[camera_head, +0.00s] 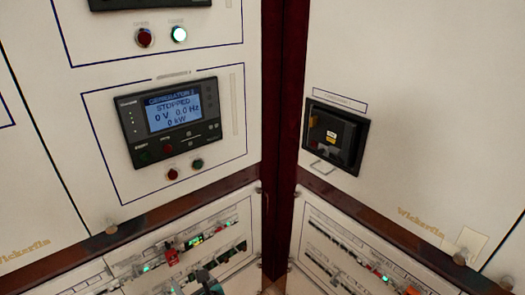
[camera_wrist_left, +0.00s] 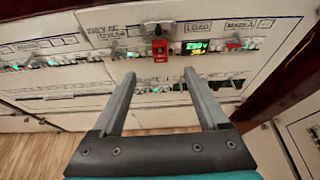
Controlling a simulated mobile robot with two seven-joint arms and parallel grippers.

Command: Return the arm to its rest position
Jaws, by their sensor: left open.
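My left gripper (camera_head: 205,280) shows at the bottom edge of the head view, in front of the lower breaker panel (camera_head: 225,215). In the left wrist view my left gripper (camera_wrist_left: 159,62) is open, its two grey fingers wide apart and pointing at the breaker rows. Nothing is held between them. A red switch or tag (camera_wrist_left: 160,50) on the panel shows between the fingertips, with a lit green display (camera_wrist_left: 196,47) to its right. I cannot tell how far the fingertips are from the panel. My right gripper is not in view.
A generator panel (camera_head: 170,118) reading STOPPED is above on the left cabinet. A black breaker unit (camera_head: 335,135) protrudes from the right cabinet. A dark red corner post (camera_head: 285,110) stands between them. Wooden floor (camera_wrist_left: 30,155) shows below the panel.

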